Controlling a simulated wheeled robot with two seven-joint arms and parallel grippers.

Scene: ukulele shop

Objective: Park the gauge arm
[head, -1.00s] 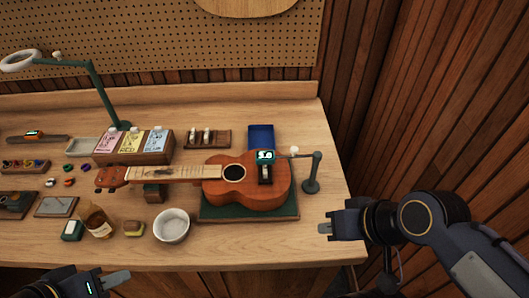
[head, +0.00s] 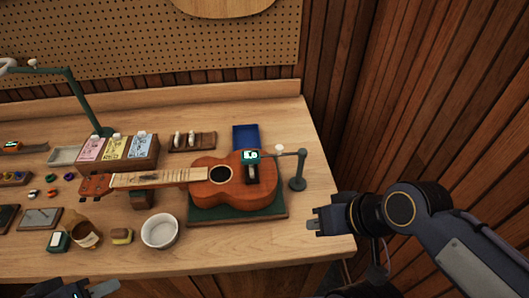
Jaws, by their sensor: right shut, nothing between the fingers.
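The gauge arm (head: 278,154) reaches left from a dark post (head: 298,172) on the right of the bench. A white knob (head: 279,147) shows beside the arm. A lit gauge display (head: 251,156) is at the arm's left end, over the body of a brown ukulele (head: 222,196). The ukulele lies on a green mat (head: 270,212). My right gripper (head: 311,223) is shut and empty, below and right of the mat, apart from the post. My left gripper (head: 103,288) is at the bottom left edge, mostly cut off; its jaws cannot be judged.
A blue tray (head: 246,133) lies behind the ukulele. A green lamp (head: 84,100) stands back left. A wood-plank wall (head: 400,100) is on the right.

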